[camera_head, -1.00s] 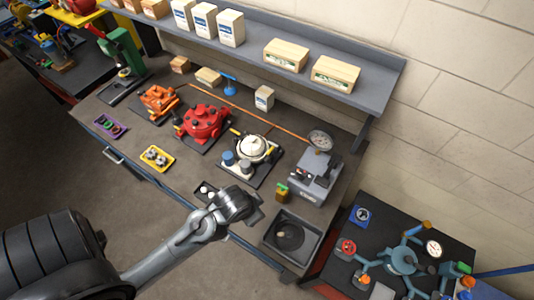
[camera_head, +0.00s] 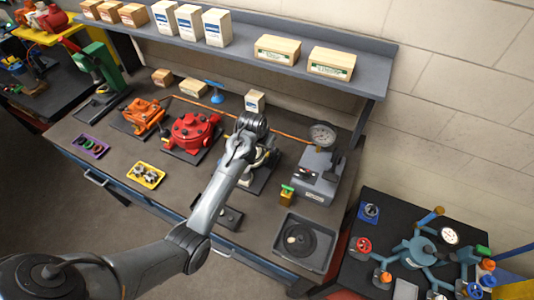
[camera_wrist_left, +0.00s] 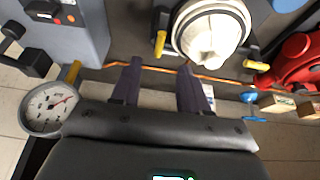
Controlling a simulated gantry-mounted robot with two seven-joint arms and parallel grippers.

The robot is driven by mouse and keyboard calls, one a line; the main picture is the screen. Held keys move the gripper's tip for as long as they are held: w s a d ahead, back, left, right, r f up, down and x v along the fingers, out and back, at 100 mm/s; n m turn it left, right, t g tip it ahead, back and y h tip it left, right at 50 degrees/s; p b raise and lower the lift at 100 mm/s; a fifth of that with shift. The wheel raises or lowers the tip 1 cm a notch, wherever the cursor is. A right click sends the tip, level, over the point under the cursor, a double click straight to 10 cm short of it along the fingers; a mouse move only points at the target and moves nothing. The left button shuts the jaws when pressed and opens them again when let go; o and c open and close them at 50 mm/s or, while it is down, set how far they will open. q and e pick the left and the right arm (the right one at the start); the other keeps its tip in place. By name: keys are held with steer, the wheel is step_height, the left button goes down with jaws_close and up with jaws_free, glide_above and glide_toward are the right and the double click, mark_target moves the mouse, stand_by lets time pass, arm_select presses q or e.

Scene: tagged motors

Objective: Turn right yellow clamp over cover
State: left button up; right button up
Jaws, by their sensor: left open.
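The pump with a round white cover (camera_wrist_left: 208,35) stands on the bench. It shows large at the top of the left wrist view, and in the head view it (camera_head: 262,160) is mostly hidden behind my arm. A yellow clamp (camera_wrist_left: 160,42) is beside the cover on the gauge side. Another yellow clamp (camera_wrist_left: 256,65) is on the opposite side, toward the red pump. My left gripper (camera_wrist_left: 159,65) is open and empty, its two dark fingertips pointing toward the gauge-side clamp, apparently without touching it. In the head view, my left gripper's fingers are hidden. My right gripper is not in view.
A grey gauge unit (camera_head: 317,176) stands right of the pump, its dial (camera_head: 322,136) raised behind. The red pump (camera_head: 192,132) is to the left. A shelf (camera_head: 300,70) with boxes overhangs the back.

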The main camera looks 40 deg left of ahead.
mark_target(268, 153)
arm_select(q)
steer(key=x, duration=0.9)
steer(key=shift+s, duration=0.1)
steer(key=shift+c, duration=0.4)
jaws_close()
